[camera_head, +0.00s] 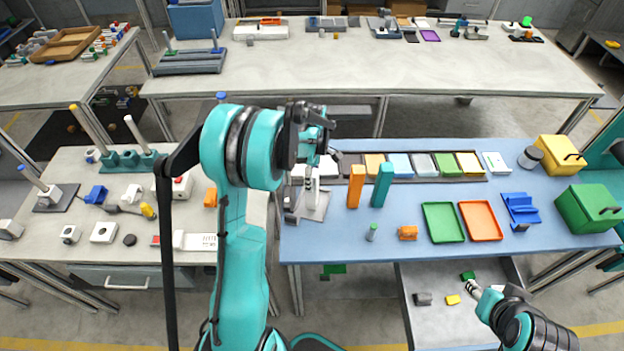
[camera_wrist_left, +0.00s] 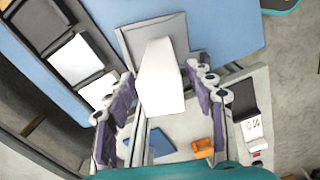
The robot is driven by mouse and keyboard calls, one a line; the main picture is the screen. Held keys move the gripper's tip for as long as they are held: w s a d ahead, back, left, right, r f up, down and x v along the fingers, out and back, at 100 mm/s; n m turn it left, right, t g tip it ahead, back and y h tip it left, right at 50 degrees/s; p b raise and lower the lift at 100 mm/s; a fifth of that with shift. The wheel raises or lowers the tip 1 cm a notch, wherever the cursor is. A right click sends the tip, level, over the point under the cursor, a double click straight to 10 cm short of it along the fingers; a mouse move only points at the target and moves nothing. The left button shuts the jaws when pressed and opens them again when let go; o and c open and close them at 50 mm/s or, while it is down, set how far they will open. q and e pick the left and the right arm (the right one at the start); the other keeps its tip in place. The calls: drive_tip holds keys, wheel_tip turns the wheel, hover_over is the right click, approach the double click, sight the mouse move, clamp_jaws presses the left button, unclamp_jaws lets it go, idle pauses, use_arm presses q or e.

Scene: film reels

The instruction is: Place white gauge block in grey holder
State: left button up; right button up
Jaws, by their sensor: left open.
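The white gauge block (camera_head: 312,192) stands at the left end of the blue table, on a grey square holder (camera_head: 318,212). In the left wrist view the white block (camera_wrist_left: 162,85) rises from the grey holder (camera_wrist_left: 142,32) toward the camera. My left gripper (camera_head: 308,165) is open above the holder. Its fingers are on either side of the block, and gaps show between them and it. The block's foot is partly hidden, so I cannot tell how it is seated. My right gripper (camera_head: 474,289) is over the open drawer; its finger state is unclear.
A row of coloured tiles in a dark tray (camera_head: 405,180) runs along the back. Orange (camera_head: 356,187) and teal (camera_head: 382,184) upright blocks stand right of the holder. Green (camera_head: 443,222) and orange (camera_head: 481,221) trays lie farther right. The open drawer (camera_head: 440,325) holds small blocks.

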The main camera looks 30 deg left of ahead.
use_arm(q)
wheel_tip(320, 180, up, 11)
drive_tip(key=shift+s+d+f+p, duration=0.1)
drive_tip(key=shift+s+f+p, duration=0.1)
drive_tip(key=shift+p, duration=0.7)
drive_tip(key=s+d+r+m+t, duration=0.3)
drive_tip(key=s+d+m, duration=0.4)
drive_tip(key=s+m, duration=0.2)
drive_tip(key=s+d+r+m+t, duration=0.3)
drive_tip(key=s+d+m, duration=0.5)
drive_tip(key=m, duration=0.4)
drive_tip(key=shift+s+d+r+t, duration=0.15)
drive_tip(key=shift+s+r+t, duration=0.2)
drive_tip(key=shift+s+t, duration=0.4)
drive_tip(key=shift+s, duration=0.1)
